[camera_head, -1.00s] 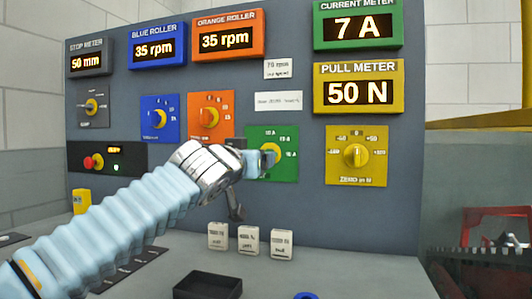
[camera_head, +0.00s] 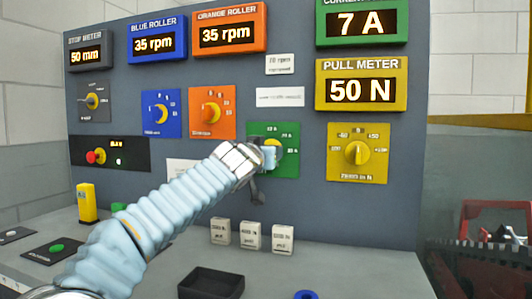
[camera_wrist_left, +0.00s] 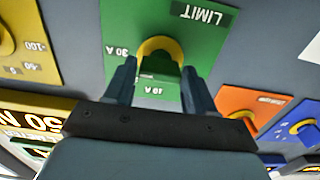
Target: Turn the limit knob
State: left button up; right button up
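The limit knob (camera_wrist_left: 158,45) is yellow, on a green plate (camera_wrist_left: 205,50) marked LIMIT, upside down in the left wrist view. In the head view the green plate (camera_head: 290,168) is right of centre, and my gripper partly covers its knob. My left gripper (camera_wrist_left: 158,68) is open, one finger on each side of the knob; I cannot tell whether the tips touch it. In the head view the left gripper (camera_head: 268,156) is right in front of the plate. The current meter (camera_head: 360,25) reads 7 A. My right gripper is not in view.
An orange knob (camera_head: 211,113) and a blue knob (camera_head: 161,115) sit left of the green plate, a yellow zero knob (camera_head: 357,152) right of it. White blocks (camera_head: 251,236) stand below. A dark tray (camera_head: 211,283) lies on the desk in front.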

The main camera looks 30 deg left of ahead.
pick_arm(q)
jog(key=c, duration=0.6)
jog(key=n+b, duration=0.9)
jog(key=n, duration=0.8)
jog(key=shift+f+b, duration=0.1)
jog(key=shift+b, duration=0.2)
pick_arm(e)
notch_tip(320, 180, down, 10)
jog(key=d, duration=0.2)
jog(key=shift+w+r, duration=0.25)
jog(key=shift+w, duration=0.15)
pick_arm(q)
jog(key=shift+n, duration=0.5)
jog(key=o, duration=1)
jog(key=shift+a, duration=0.1)
jog(key=shift+o, duration=0.2)
jog(key=shift+s, duration=0.1)
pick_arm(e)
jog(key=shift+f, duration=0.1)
